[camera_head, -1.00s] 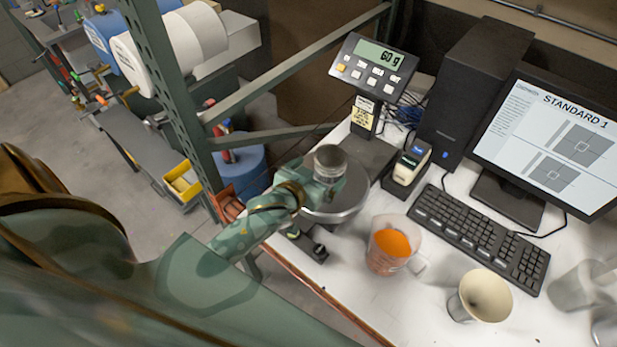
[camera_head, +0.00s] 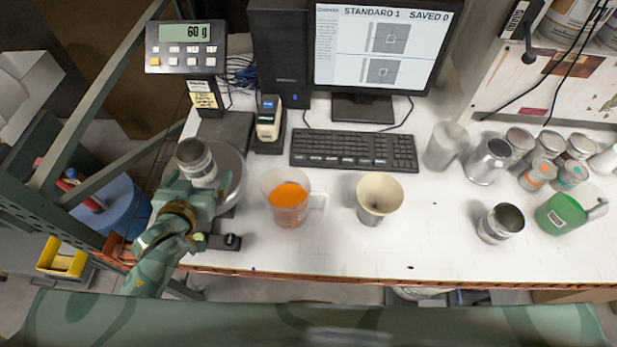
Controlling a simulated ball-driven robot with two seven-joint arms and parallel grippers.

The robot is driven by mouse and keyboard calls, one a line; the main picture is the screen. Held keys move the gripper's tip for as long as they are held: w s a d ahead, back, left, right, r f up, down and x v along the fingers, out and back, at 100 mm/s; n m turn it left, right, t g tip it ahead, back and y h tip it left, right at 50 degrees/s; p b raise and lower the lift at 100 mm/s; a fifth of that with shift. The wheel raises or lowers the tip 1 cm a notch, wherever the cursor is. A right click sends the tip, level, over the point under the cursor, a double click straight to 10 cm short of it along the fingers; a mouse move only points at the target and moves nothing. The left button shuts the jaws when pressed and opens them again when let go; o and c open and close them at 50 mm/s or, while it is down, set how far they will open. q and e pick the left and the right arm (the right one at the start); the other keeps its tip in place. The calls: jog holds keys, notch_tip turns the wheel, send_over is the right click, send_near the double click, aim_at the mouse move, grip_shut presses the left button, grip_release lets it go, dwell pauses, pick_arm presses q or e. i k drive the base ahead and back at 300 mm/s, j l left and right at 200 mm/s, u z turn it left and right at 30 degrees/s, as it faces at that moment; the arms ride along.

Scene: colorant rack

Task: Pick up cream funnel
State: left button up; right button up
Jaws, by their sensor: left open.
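The cream funnel (camera_head: 380,193) stands on the white table, wide mouth up, right of the clear jug. A grey part shows below its rim; I cannot tell if this is its spout or a cup under it. My left gripper (camera_head: 197,187) is at the scale, well left of the funnel. It is open, with its jaws close around a metal can (camera_head: 196,160) on the scale's round pan (camera_head: 233,180). Whether the jaws touch the can is hidden. My right gripper is not in view.
A clear jug with orange contents (camera_head: 288,199) stands between the scale and the funnel. A keyboard (camera_head: 353,150) lies behind the funnel. Several cans and a green jug (camera_head: 561,214) stand at the right. The table between funnel and open can (camera_head: 501,223) is clear.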

aim_at(379, 194)
jog(key=z, duration=0.7)
